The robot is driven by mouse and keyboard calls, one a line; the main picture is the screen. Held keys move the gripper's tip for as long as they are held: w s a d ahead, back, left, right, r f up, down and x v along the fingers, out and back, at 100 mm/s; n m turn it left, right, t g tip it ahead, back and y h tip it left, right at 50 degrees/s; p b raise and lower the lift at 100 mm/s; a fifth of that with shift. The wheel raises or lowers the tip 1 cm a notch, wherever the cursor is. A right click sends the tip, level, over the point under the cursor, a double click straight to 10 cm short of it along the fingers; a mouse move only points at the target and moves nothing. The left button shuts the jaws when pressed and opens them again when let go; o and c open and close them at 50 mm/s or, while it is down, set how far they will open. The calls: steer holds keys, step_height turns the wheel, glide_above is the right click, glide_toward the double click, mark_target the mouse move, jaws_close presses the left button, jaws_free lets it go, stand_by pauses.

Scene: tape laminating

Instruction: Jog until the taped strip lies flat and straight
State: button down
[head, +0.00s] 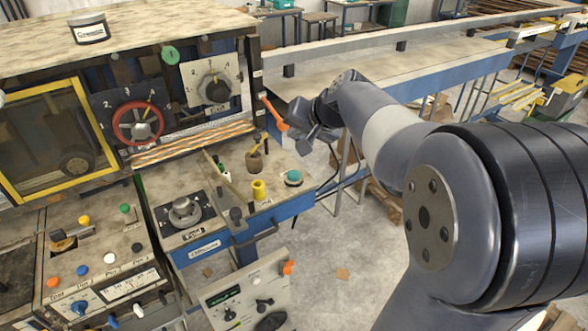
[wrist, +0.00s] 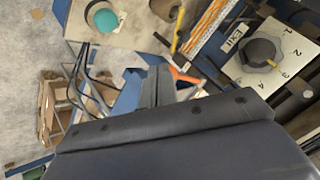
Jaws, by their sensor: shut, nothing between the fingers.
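The taped strip (head: 190,141) is a band of orange, white and dark stripes running across the machine below the dials. Its right end also shows in the wrist view (wrist: 206,28). From here it looks roughly straight, but I cannot tell how flat it lies. My gripper (head: 301,146) is shut and empty, in the air right of the strip's end and close to an orange lever (head: 272,113). Its closed fingers (wrist: 156,86) show in the wrist view, with the lever's orange end (wrist: 184,77) beside them. A teal button (head: 293,176) and a yellow button (head: 258,190) sit on the lower ledge.
An Exit dial (head: 214,85) and a red handwheel (head: 137,123) stand above the strip. A panel of coloured buttons (head: 95,260) is at lower left. Open floor (head: 350,245) lies right of the ledge.

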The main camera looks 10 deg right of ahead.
steer(key=shift+f, duration=0.1)
steer(key=b, duration=0.6)
glide_above(297, 176)
step_height(297, 176, down, 8)
steer(key=shift+r, duration=0.15)
steer(key=shift+f+b, duration=0.45)
steer(key=shift+f, duration=0.1)
stand_by(1.3)
steer(key=shift+f+b, duration=0.35)
steer(key=shift+b, duration=0.15)
